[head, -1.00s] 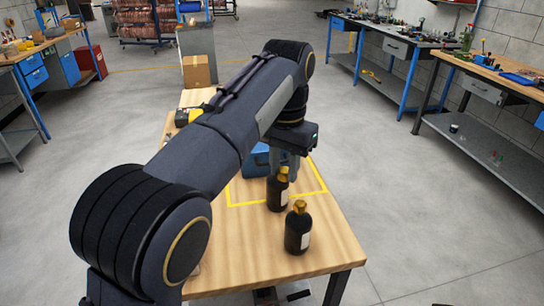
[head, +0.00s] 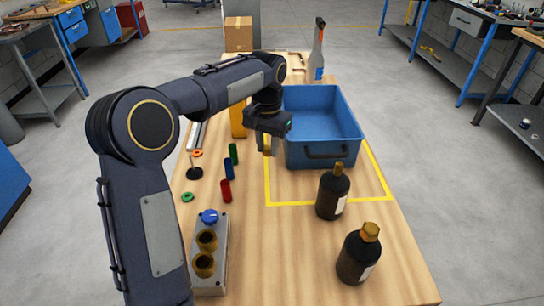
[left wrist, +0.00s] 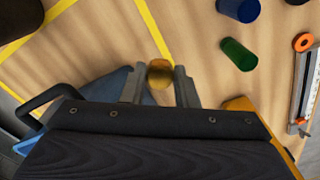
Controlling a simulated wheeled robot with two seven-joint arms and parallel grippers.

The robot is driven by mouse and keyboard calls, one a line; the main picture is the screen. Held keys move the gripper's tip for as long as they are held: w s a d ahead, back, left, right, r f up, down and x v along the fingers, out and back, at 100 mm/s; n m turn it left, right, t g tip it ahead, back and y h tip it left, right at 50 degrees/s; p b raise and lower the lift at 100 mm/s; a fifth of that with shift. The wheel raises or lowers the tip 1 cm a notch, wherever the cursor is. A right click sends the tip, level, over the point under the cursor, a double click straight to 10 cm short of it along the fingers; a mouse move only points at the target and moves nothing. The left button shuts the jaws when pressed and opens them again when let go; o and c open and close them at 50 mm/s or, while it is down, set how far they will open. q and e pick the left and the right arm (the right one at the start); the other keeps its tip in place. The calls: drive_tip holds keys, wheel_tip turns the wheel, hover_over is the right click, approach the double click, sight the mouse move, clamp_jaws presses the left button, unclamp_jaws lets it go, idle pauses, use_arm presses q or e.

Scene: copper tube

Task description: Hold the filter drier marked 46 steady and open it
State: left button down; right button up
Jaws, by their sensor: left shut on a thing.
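Two dark bottle-shaped filter driers stand upright on the wooden table. The rear drier (head: 332,197) has a narrow brass-coloured top; the front drier (head: 356,260) has a wider, faceted brass-coloured cap. Each has a pale label, too small to read, so I cannot tell which is 46. My left gripper (head: 266,146) is shut on a small brass-coloured piece (left wrist: 160,74), left of the blue crate and apart from both driers. The piece shows between the fingers in the left wrist view. My right gripper is not in view.
The blue crate (head: 325,150) stands inside a yellow taped outline. Red (head: 226,191), blue (head: 229,169) and green (head: 234,154) cylinders stand left of it. A grey block (head: 222,250) with brass fittings is at front left. A spray bottle (head: 319,55) stands behind the crate.

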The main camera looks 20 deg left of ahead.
sight(268, 172)
use_arm(q)
drive_tip(key=shift+f+b, duration=0.3)
drive_tip(key=shift+f, duration=2.9)
drive_tip(key=shift+f, duration=0.1)
drive_tip(key=c, duration=1.1)
unclamp_jaws()
wheel_tip(268, 172, up, 12)
drive_tip(key=shift+r+p, duration=0.1)
drive_tip(key=shift+p, duration=0.8)
drive_tip(key=shift+s, duration=0.15)
